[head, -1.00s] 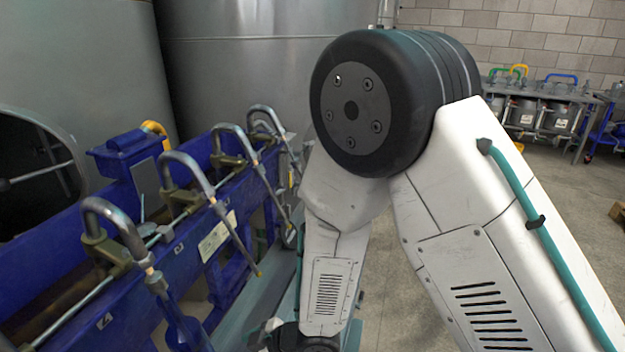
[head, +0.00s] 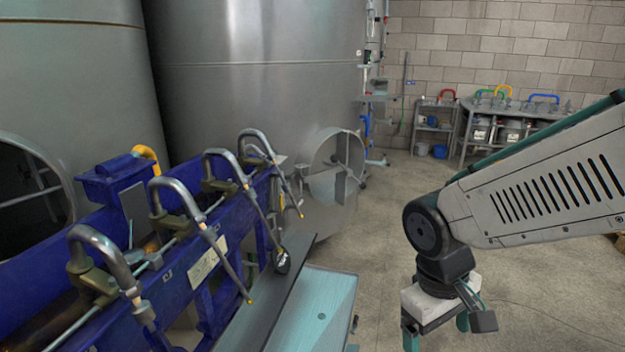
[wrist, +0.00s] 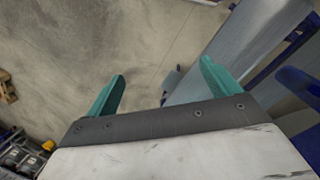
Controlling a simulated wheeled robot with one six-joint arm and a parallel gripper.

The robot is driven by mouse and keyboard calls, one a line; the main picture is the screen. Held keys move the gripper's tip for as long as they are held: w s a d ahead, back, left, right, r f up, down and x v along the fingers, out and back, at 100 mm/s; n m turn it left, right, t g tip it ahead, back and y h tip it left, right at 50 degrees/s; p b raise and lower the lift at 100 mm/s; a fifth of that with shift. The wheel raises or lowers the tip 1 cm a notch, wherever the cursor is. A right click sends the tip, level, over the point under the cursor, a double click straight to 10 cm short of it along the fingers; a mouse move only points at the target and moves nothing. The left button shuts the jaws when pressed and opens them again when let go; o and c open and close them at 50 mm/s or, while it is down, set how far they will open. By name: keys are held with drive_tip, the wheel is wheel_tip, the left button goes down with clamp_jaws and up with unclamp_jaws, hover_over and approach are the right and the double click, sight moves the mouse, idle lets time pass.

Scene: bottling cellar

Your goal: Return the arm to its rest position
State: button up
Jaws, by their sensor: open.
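My gripper (wrist: 160,90) shows in the wrist view with its two teal fingers spread apart and nothing between them. Bare concrete floor and a grey surface lie beyond the fingers. In the head view my gripper (head: 436,340) hangs at the lower right, below the white arm link, and the bottom edge of the picture cuts it off. It is to the right of the blue filling machine (head: 205,262) and its teal-grey bench, apart from both.
The blue machine with several bent metal spouts (head: 95,245) stands at the left. Large steel tanks (head: 255,90) rise behind it. A table (head: 510,125) with coloured handles stands against the far block wall. The concrete floor (head: 385,215) between is clear.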

drive_tip(key=s+d+r+m+t+y, duration=0.1)
drive_tip(key=s+d+r+m+t, duration=0.1)
drive_tip(key=s+d+r+m, duration=0.2)
drive_tip(key=s+d+r, duration=0.3)
drive_tip(key=s+r, duration=0.2)
drive_tip(key=r, duration=0.2)
drive_tip(key=shift+m+y, duration=0.4)
idle(0.6)
